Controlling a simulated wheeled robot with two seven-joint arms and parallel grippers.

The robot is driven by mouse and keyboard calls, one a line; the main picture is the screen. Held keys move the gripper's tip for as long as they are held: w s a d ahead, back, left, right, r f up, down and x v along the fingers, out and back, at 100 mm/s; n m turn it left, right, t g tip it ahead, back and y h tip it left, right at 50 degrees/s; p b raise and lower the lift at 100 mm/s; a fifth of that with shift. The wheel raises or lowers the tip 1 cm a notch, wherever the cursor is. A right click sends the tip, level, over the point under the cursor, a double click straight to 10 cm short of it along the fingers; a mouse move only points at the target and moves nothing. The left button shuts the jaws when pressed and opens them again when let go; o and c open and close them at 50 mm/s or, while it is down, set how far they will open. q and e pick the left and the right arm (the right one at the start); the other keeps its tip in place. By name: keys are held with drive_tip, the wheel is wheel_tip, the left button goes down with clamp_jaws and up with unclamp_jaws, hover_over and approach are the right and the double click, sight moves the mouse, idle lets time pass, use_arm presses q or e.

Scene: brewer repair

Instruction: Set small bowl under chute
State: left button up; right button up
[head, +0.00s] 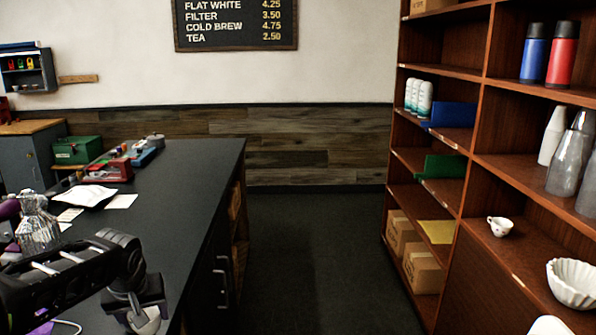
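A white fluted bowl (573,284) stands on the lower right shelf, near the right picture edge. A small white cup (500,226) with a dark pattern sits further back on that shelf. I cannot tell whether the fluted bowl is the small bowl. No chute can be made out. My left gripper (143,303) is low at the left, over the near part of the dark counter, far from the shelf. Its fingers are not clear enough to show open or shut.
The dark counter (190,180) holds papers (85,195), red devices (110,170) and a glass vessel (38,230) beside my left arm. A wooden shelf unit (478,200) stands at right, with flasks (562,55) and cartons (420,268). The dark floor (310,260) between is clear.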

use_arm(q)
drive_tip(key=d+f+m+h, duration=0.1)
drive_tip(key=d+f+m, duration=0.1)
drive_tip(key=d+f, duration=0.3)
drive_tip(key=s+d+f+m+h, duration=0.1)
drive_tip(key=d+f+m, duration=0.2)
drive_tip(key=d, duration=0.9)
wheel_tip(320, 180, down, 3)
drive_tip(key=shift+s+r, duration=0.1)
drive_tip(key=shift+s, duration=0.05)
drive_tip(key=shift+d, duration=0.1)
